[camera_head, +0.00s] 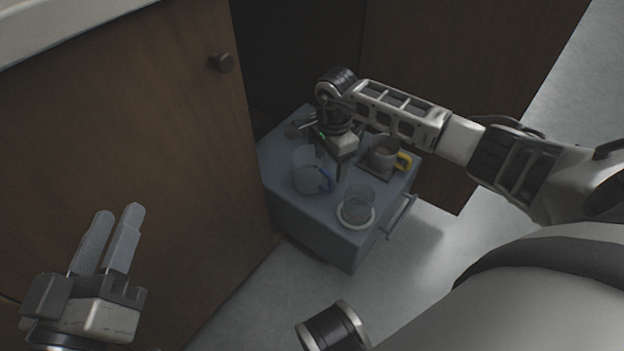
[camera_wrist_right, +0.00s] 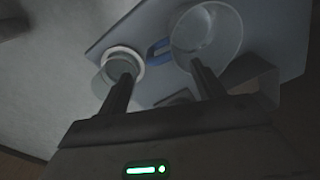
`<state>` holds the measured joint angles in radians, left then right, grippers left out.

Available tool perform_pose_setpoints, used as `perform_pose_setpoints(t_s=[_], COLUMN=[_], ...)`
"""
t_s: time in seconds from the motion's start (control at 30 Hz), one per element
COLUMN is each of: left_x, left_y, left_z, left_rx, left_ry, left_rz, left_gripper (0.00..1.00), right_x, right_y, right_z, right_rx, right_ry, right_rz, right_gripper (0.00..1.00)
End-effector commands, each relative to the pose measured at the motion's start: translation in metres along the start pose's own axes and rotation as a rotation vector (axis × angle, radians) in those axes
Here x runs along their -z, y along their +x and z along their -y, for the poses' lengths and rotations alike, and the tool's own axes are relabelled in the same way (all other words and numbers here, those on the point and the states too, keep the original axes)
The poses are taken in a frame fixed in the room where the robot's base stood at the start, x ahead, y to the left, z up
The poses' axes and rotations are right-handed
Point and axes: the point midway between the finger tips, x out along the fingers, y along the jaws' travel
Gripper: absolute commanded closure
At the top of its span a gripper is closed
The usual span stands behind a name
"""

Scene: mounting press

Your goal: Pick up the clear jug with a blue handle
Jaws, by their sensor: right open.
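The clear jug (camera_head: 303,172) with a blue handle (camera_head: 323,180) stands upright on the grey cabinet top (camera_head: 285,150). My right gripper (camera_head: 338,172) is open and empty, pointing down just right of the jug in the head view. In the right wrist view, the jug (camera_wrist_right: 208,30) is at the top, beyond the right fingertip. Its blue handle (camera_wrist_right: 158,47) shows between the open fingers (camera_wrist_right: 160,70), slightly beyond them; I cannot tell whether they touch it. My left gripper (camera_head: 118,212) is empty at the lower left, far from the jug, with a narrow gap between its fingers.
A clear glass (camera_head: 358,200) stands on a white round base near the front. A jug with a yellow handle (camera_head: 404,160) stands on a dark square base at the right. A wooden cabinet door (camera_head: 130,130) is at the left. Small items lie behind the jug.

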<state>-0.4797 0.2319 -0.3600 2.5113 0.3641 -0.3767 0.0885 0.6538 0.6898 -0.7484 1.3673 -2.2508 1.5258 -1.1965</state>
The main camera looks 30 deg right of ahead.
Motion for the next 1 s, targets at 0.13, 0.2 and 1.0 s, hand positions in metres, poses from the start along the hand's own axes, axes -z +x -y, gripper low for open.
perform_pose_setpoints(t_s=[0.13,0.2,1.0], left_x=[0.016,0.021,0.074], left_y=[0.006,0.007,0.003], left_z=[0.001,0.000,-0.026], left_rx=[-0.029,-0.035,-0.156], left_ry=[0.119,0.148,0.529], left_rz=[-0.107,-0.135,-0.504], left_gripper=[0.64,0.64,0.64], right_x=[-0.001,-0.001,-0.004], right_y=[0.027,0.031,0.085], right_z=[0.000,0.000,0.003], right_rx=[0.000,0.000,0.001], right_ry=[0.001,0.002,0.000], right_rz=[0.003,0.002,0.002], right_gripper=[0.33,0.33,0.36])
